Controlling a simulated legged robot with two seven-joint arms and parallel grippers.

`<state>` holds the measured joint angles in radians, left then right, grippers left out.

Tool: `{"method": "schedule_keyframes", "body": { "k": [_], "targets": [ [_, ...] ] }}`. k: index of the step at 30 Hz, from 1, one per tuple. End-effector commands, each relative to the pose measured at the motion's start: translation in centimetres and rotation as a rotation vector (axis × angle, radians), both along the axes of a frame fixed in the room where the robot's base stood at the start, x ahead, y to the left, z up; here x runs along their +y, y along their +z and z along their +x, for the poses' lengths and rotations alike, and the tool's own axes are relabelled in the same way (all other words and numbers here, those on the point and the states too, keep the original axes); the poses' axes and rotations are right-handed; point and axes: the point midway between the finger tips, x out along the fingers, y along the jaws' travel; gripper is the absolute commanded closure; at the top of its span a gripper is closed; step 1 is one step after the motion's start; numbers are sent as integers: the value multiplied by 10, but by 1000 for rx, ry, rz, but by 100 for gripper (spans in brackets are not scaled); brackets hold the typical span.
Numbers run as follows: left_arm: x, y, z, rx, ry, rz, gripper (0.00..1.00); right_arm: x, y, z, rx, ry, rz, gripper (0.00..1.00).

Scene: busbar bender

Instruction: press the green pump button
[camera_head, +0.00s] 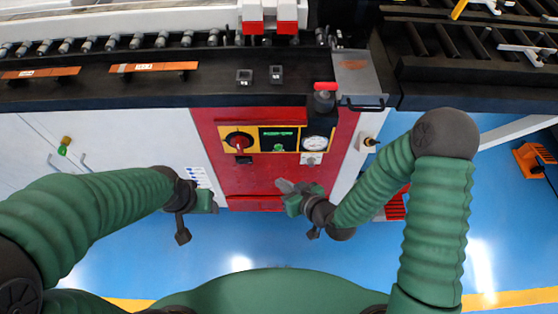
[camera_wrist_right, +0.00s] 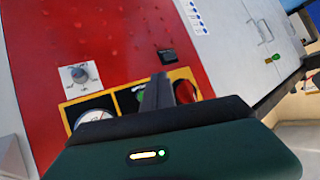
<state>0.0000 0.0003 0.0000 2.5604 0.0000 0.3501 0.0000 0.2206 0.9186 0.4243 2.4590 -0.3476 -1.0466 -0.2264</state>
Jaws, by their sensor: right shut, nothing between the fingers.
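The green pump button (camera_head: 278,147) sits in the middle of a yellow-framed control panel on the red cabinet front, between a red rotary switch (camera_head: 239,142) and a round gauge (camera_head: 314,144). In the right wrist view the green button (camera_wrist_right: 140,97) shows just left of the fingers, and part of it may be hidden. My right gripper (camera_head: 284,186) is shut and empty, below the panel in the head view and apart from the button; its dark fingers (camera_wrist_right: 164,90) also show in the wrist view. My left gripper (camera_head: 207,203) hangs left of the red cabinet; its finger opening is unclear.
A small grey switch plate (camera_head: 311,159) is below the gauge. A red-topped knob (camera_head: 324,90) and a black handle (camera_head: 361,103) stand on the machine's edge above. The blue floor (camera_head: 240,245) below is clear.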

Motion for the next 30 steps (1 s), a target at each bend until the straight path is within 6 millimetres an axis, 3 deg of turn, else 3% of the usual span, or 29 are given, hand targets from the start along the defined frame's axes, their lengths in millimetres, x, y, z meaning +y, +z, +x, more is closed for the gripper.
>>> {"method": "schedule_keyframes", "body": {
  "k": [1,16,30],
  "targets": [
    [0,-9,0,-1,0,0,42,4,-7,0,-14,-3,21,100],
    [0,-5,0,-1,0,0,42,7,-2,9,-29,-6,37,100],
    [0,-7,0,-1,0,0,42,6,-3,74,-30,-7,37,100]
  ]
}}
